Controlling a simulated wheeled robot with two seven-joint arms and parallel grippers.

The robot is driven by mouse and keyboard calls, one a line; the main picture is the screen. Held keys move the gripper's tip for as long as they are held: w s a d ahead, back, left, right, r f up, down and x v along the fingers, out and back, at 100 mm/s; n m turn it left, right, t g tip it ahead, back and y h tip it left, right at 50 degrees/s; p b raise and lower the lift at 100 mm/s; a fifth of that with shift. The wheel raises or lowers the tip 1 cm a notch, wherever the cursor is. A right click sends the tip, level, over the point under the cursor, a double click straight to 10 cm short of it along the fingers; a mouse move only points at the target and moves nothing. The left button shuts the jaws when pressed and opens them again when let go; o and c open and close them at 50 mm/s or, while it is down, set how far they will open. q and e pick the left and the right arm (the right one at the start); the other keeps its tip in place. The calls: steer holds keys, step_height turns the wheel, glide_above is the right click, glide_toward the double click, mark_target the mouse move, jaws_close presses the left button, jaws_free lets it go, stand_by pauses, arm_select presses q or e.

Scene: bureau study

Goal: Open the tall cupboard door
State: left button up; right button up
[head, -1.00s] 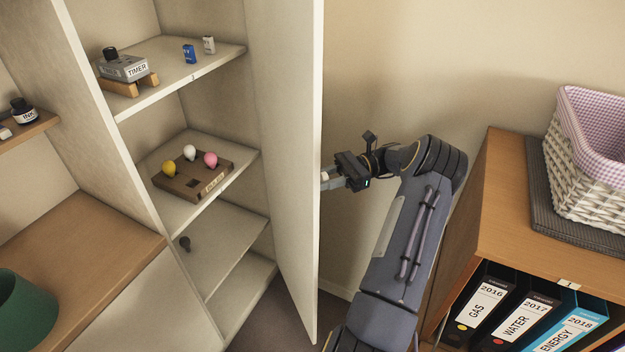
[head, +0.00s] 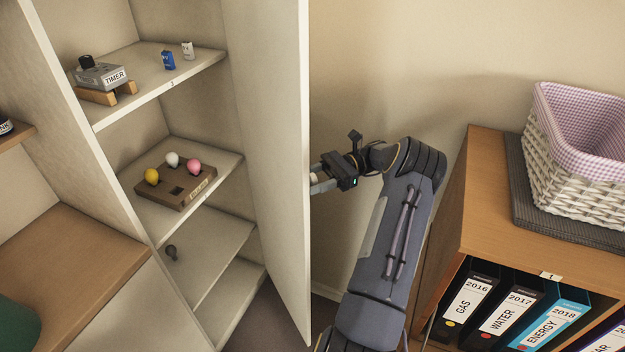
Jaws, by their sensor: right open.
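The tall cupboard door (head: 272,150) stands wide open, swung out to the right of the shelves. The tall cupboard (head: 135,110) shows its inside, with several shelves in view. My right gripper (head: 318,183) is at the outer side of the door, close to its free edge. Its jaws are open; the fingertips are partly hidden behind the door edge, and I cannot tell whether they touch it. My left gripper is not in view.
A wooden holder (head: 178,188) with coloured bulbs is below. At right, a wooden shelf unit (head: 490,190) holds binders and a wicker basket (head: 570,170), close beside my right arm.

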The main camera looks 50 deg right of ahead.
mark_target(308, 166)
steer(key=shift+r, duration=0.1)
steer(key=shift+r, duration=0.3)
step_height(308, 166, up, 3)
steer(key=shift+s+a+f, duration=0.1)
steer(key=shift+s+a, duration=0.05)
steer(key=a+r, duration=0.1)
steer(key=s+a+r+b, duration=0.1)
steer(key=r, duration=0.1)
steer(key=s+a+r, duration=0.1)
steer(key=r, duration=0.1)
steer(key=shift+s+a, duration=0.2)
steer(key=shift+s, duration=0.05)
steer(key=s+a+r, duration=0.4)
steer(key=s+a, duration=0.1)
steer(key=a, duration=0.2)
steer(key=shift+s+a+r, duration=0.2)
steer(key=shift+s+a, duration=0.05)
steer(key=shift+a, duration=0.05)
steer(key=shift+c, duration=0.3)
